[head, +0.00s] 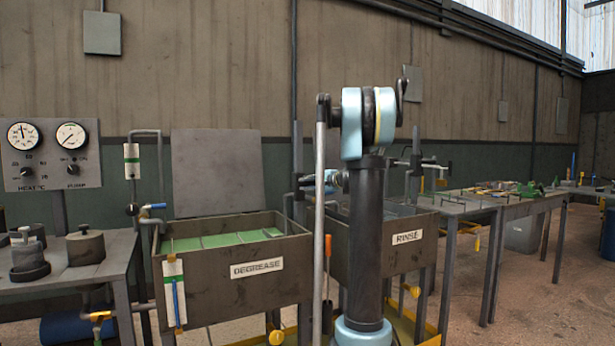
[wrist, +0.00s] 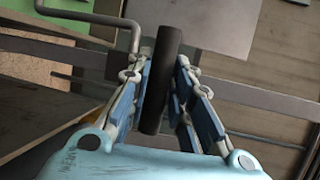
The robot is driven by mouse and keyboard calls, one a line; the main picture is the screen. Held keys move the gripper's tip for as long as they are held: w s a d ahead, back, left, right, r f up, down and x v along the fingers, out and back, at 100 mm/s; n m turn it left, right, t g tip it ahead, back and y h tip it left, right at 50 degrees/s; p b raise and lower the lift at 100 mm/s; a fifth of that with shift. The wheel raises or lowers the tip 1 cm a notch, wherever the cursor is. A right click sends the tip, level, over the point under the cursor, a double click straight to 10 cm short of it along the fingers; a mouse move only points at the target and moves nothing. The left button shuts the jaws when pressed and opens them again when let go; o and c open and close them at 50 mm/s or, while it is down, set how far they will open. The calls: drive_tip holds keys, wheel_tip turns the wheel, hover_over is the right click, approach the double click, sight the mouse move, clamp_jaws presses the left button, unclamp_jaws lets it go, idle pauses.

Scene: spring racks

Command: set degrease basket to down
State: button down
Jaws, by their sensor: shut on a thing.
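The tank labelled DEGREASE (head: 232,285) stands at the centre left in the head view, with green liquid (head: 222,239) inside. Thin bars show across its top; I cannot tell how high the basket sits. In the wrist view my gripper (wrist: 160,72) is shut on a dark cylindrical handle (wrist: 165,48), with one blue-padded finger on each side. In the head view the gripper is mostly hidden behind my arm, near the tank's back right corner. The handle's link to the basket is not clear.
The RINSE tank (head: 407,252) stands to the right, partly behind my arm. A gauge panel (head: 50,155) and a bench with dark pots (head: 85,247) are at the left. A long workbench (head: 480,205) runs along the right. Open floor (head: 545,290) lies at the front right.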

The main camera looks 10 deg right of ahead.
wheel_tip(320, 180, down, 10)
drive_tip(key=shift+s+r, duration=0.2)
drive_tip(key=c, duration=1.7)
unclamp_jaws()
drive_tip(key=shift+o, duration=1.1)
drive_tip(key=shift+w+f, duration=0.1)
drive_tip(key=shift+w, duration=0.05)
